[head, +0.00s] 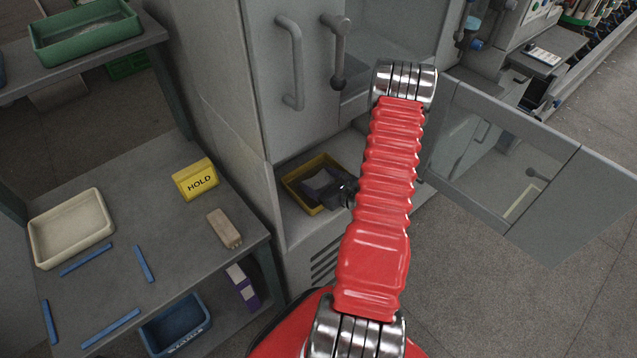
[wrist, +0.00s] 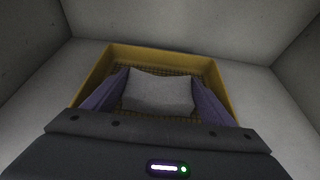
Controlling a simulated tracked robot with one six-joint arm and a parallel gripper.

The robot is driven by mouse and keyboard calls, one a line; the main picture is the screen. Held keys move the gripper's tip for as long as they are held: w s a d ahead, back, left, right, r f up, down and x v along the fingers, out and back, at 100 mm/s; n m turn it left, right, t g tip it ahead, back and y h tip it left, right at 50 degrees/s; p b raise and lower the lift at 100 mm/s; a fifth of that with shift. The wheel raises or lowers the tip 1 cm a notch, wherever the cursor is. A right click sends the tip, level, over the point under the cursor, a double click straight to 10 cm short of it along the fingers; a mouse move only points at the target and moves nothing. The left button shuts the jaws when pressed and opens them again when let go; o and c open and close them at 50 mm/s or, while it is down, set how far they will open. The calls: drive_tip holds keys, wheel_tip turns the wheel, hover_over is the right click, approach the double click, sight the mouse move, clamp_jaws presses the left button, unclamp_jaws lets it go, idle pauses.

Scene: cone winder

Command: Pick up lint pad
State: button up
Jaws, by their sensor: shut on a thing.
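The lint pad (wrist: 160,93) is a pale grey soft block over a yellow tray (wrist: 94,75) with a mesh floor. My gripper (wrist: 160,100) has its two purple-grey fingers closed on the pad's left and right sides. I cannot tell whether the pad still touches the tray floor. In the head view the yellow tray (head: 297,190) sits in the open lower compartment of the grey cabinet. The pad (head: 319,181) shows there as a grey patch, and my gripper (head: 328,191) reaches in over it, its fingers partly hidden.
The cabinet door (head: 535,170) stands open on the right. A grey table (head: 130,215) at left holds a cream tray (head: 72,228), a yellow HOLD sign (head: 195,180), a tan block (head: 224,228) and several blue strips. The compartment walls stand close around the yellow tray.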

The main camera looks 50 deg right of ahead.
sight(318, 180)
drive_tip(key=c, duration=0.3)
drive_tip(key=shift+r, duration=0.1)
wheel_tip(318, 180, up, 10)
drive_tip(key=shift+f, duration=0.15)
idle(0.7)
drive_tip(key=shift+a, duration=0.15)
idle(0.4)
